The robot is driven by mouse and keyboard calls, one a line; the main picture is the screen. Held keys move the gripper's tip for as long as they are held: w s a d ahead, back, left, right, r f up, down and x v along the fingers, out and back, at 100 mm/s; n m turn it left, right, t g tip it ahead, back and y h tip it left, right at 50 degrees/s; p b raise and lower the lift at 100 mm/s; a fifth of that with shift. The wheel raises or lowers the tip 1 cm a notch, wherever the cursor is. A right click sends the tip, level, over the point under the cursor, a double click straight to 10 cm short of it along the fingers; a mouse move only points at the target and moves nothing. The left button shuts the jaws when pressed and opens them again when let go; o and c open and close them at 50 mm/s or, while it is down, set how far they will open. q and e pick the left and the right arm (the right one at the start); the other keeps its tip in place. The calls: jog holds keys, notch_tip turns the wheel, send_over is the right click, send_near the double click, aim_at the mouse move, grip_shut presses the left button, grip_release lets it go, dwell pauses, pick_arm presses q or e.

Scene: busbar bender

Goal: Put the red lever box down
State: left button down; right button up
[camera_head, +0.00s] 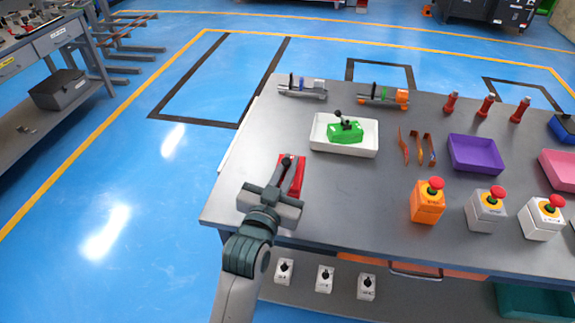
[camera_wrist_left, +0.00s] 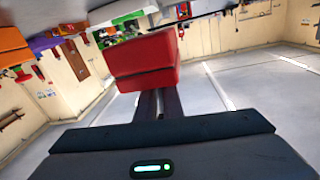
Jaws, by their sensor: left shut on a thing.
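The red lever box (camera_head: 297,180) is at the left front part of the grey table (camera_head: 330,210). My left gripper (camera_head: 281,176) is shut on it, with the fingers partly covering it in the head view. In the left wrist view the red box (camera_wrist_left: 146,72) sits at the tips of the dark fingers (camera_wrist_left: 158,103). I cannot tell whether the box touches the tabletop or is held just above it. My right gripper is in neither view.
A white tray (camera_head: 326,145) holding a green lever box (camera_head: 345,132) stands behind the red box. Orange (camera_head: 427,203), grey and white button boxes stand to the right. A purple tray (camera_head: 475,154) is further right. Bare tabletop lies between the red box and the orange box.

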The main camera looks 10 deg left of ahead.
pick_arm(q)
jog(key=shift+s+a, duration=0.1)
dwell(0.3)
jog(key=s+a+f+n+y, duration=0.1)
jog(key=s+a+y, duration=0.1)
jog(key=s+a, duration=0.9)
jog(key=shift+s+n+y, duration=0.4)
jog(key=shift+s, duration=0.75)
jog(key=shift+d, duration=0.1)
jog(key=w+d+h, duration=0.1)
jog(key=w+d, duration=0.2)
jog(key=w, duration=0.1)
jog(key=w+d+m+h, duration=0.1)
jog(key=w+d, duration=0.3)
jog(key=w, duration=0.1)
jog(key=w+d+r, duration=0.1)
jog(key=w+d, duration=0.3)
jog(key=shift+w+m+h, duration=0.25)
jog(key=shift+m+h, duration=0.15)
